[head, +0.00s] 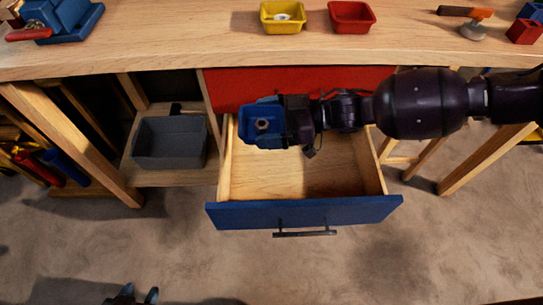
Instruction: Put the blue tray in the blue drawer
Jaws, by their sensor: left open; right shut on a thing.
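The blue tray (249,113) is held over the back left of the open blue drawer (304,212). A nut-like metal piece (262,125) lies in the tray. My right gripper (284,122) is shut on the tray's right side, and its arm comes in from the right. Whether the tray touches the drawer cannot be told. The drawer is pulled out, and its visible wooden floor is bare. The gripper and arm hide part of its back. My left gripper (134,296) is open at the bottom edge, apart from the drawer, and only its tips show.
A red drawer front (300,80) sits just above the open drawer. A grey bin (170,142) stands on a shelf to the left. The workbench (190,40) above carries a yellow tray (283,17), a red tray (351,17), a blue vise and tools. The floor in front is clear.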

